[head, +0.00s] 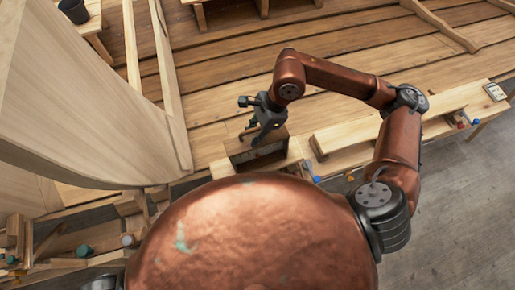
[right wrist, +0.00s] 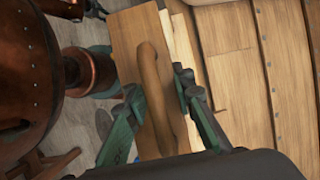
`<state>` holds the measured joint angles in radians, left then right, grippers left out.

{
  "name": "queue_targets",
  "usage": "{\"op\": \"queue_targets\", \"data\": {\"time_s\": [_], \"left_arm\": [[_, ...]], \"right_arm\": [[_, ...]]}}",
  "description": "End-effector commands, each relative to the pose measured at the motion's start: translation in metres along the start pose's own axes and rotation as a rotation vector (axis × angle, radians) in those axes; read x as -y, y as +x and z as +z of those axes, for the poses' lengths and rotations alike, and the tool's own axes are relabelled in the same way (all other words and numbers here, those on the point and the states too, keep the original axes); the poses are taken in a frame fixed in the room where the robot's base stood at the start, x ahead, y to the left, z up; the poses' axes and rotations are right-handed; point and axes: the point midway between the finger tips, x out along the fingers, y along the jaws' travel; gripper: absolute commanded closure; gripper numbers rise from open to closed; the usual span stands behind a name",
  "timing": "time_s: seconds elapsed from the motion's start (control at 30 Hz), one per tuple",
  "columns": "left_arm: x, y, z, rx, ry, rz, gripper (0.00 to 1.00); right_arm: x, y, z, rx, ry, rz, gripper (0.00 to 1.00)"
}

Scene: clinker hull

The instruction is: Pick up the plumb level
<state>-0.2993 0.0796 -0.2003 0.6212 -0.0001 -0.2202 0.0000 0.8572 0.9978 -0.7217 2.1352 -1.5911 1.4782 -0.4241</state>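I cannot pick out a plumb level with certainty in either view. My right gripper (head: 262,112) is above a wooden box (head: 258,152) on the bench plank in the head view. In the right wrist view, the fingers of my right gripper (right wrist: 158,92) are apart, one on each side of a curved brown wooden handle (right wrist: 152,75). My left gripper is not in view.
A bench plank (head: 435,118) runs to the right, with small blue- and red-tipped tools along its edge. A small flat item (head: 494,91) lies at its far end. The curved planked hull (head: 75,95) rises at the left. Grey floor (head: 445,205) is clear at lower right.

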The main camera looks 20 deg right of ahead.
Motion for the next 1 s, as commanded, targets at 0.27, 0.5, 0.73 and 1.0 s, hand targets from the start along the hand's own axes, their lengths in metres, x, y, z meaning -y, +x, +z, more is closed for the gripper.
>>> {"op": "queue_targets", "data": {"time_s": [0.27, 0.5, 0.73, 1.0], "left_arm": [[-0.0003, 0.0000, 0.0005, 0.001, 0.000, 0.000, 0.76], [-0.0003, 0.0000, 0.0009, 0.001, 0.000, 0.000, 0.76], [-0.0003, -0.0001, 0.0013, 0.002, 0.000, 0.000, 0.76], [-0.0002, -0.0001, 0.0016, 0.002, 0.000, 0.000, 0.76]], "right_arm": [[0.0001, -0.0004, 0.0000, 0.000, 0.000, 0.000, 0.98], [0.0002, -0.0005, 0.0000, 0.000, 0.000, 0.000, 1.00], [0.0002, -0.0006, 0.0001, 0.000, 0.000, 0.000, 1.00], [0.0004, -0.0011, 0.0006, 0.001, -0.001, -0.001, 1.00]]}}
